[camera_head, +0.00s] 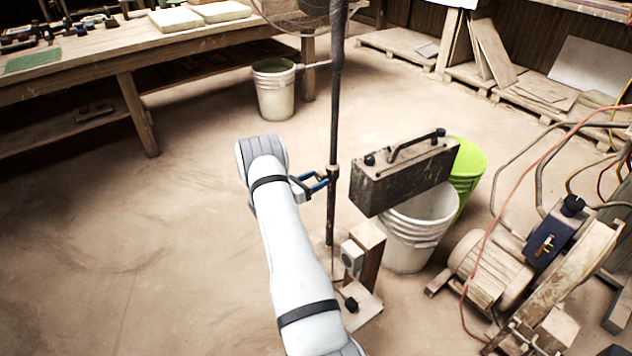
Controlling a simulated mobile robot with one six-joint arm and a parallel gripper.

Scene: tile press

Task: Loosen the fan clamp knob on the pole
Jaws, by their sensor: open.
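The dark upright pole (334,110) stands in the middle of the camera_head view and runs up past the top edge. A fan cage (290,14) shows in part beside it at the top. A small dark collar (333,172) sits on the pole at gripper height; I cannot tell whether it is the clamp, and I cannot make out a separate knob. My gripper (320,183), with blue fingers, is open and just left of the pole, its fingertips pointing at the collar. I cannot tell whether they touch it.
A dark case (405,175) rests above a white bucket (418,228) right of the pole, near a green bucket (468,165). A wooden post with a grey box (352,258) stands below. A motor machine (490,265) is at right, a workbench (100,62) at left. Floor left is clear.

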